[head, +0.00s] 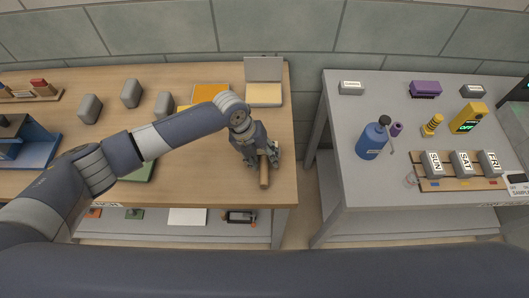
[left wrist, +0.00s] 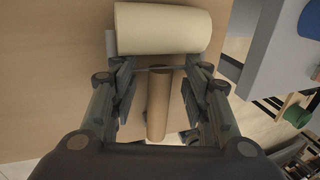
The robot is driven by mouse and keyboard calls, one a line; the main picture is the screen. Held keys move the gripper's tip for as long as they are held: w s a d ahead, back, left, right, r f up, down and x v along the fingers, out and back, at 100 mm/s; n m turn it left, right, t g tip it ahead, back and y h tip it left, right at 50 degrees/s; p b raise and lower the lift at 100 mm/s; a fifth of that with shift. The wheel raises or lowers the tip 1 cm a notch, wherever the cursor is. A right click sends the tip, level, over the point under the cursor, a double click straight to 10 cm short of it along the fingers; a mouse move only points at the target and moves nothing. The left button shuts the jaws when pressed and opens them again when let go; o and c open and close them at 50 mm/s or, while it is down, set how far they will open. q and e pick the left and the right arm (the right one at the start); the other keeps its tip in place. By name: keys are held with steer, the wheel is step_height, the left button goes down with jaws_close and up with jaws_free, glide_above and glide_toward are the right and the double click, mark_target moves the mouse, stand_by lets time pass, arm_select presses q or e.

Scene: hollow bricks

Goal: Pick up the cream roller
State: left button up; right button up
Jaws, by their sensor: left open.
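The cream roller (left wrist: 163,28) lies on the wooden table. In the left wrist view its thick cream cylinder is at the top, with a thin grey rod below it and a brown handle (left wrist: 158,110) running down between my fingers. In the head view the brown handle (head: 264,176) sticks out below my left gripper (head: 262,160), near the table's front right part; the gripper hides most of the cream cylinder. My left gripper (left wrist: 159,88) is open, with one finger on each side of the handle and gaps visible. My right gripper is not in view.
The wooden table (head: 225,183) also holds several grey blocks (head: 131,93), an open cream box (head: 264,94) and a blue device (head: 35,150). A gap separates it from a grey table (head: 365,190) with a blue bottle (head: 372,141) and lettered blocks (head: 461,163).

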mark_target(266, 160)
arm_select(q)
jaws_close()
steer(key=shift+r, duration=0.15)
steer(key=shift+w+r+b, duration=0.1)
steer(key=shift+r+b, duration=0.35)
steer(key=shift+r, duration=0.05)
steer(key=shift+s+a+r+b, duration=0.1)
steer(key=shift+s+r+b, duration=0.1)
steer(key=shift+r+b, duration=0.25)
steer(key=shift+s+a+r+b, duration=0.1)
steer(key=shift+s+r+b, duration=0.15)
steer(key=shift+r, duration=0.35)
steer(key=s+a+r+b, duration=0.1)
steer(key=s+a+b, duration=0.1)
steer(key=s, duration=0.5)
steer(key=s+a+b, duration=0.2)
steer(key=s+a, duration=0.1)
steer(key=s, duration=0.4)
steer(key=shift+a+r, duration=0.25)
steer(key=shift+r, duration=0.1)
